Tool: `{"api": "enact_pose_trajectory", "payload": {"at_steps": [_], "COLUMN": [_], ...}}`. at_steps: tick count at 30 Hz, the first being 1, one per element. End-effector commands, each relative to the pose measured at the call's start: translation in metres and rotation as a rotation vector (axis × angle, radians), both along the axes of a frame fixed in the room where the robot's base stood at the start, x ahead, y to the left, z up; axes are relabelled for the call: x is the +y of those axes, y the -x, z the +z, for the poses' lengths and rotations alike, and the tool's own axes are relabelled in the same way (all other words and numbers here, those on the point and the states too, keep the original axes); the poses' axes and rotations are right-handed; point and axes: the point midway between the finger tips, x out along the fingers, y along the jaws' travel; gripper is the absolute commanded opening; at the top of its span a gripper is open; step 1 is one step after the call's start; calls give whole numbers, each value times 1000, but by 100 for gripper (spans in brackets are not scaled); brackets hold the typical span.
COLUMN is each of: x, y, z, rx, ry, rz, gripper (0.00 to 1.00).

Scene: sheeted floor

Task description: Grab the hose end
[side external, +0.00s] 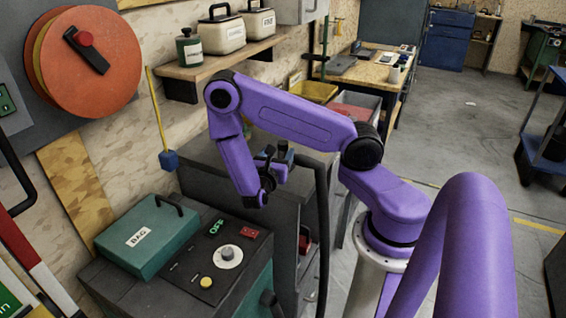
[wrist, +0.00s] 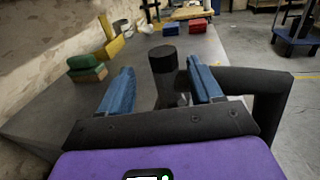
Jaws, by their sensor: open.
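My gripper (side external: 279,154) is over the top of a dark grey cabinet in the side view. In the wrist view my gripper (wrist: 160,66) is open, with its two blue fingers apart. A black cylindrical piece (wrist: 163,59), apparently the hose end, stands upright in the gap between them. I see no clear contact with either finger. The black hose (wrist: 268,110) shows right of the right finger and bends down. In the side view the hose (side external: 322,215) hangs down the cabinet's right side. Its end is hard to make out there beside the fingers.
The grey cabinet top (wrist: 205,48) has free room beyond the fingers. Green (wrist: 88,72), yellow (wrist: 108,47), red (wrist: 196,25) and blue (wrist: 170,29) things lie farther off. A teal case (side external: 147,237) and a control panel (side external: 215,262) stand at front left.

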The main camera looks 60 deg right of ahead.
Motion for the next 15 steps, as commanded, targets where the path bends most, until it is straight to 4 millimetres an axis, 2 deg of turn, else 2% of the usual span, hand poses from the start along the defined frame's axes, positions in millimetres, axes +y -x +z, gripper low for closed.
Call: {"api": "enact_pose_trajectory", "payload": {"at_steps": [5, 15], "x": [-9, -50], "y": [-1, -4], "z": [0, 0], "rx": [0, -2], "ry": [0, 0], "rz": [-2, -4], "gripper": [65, 65]}}
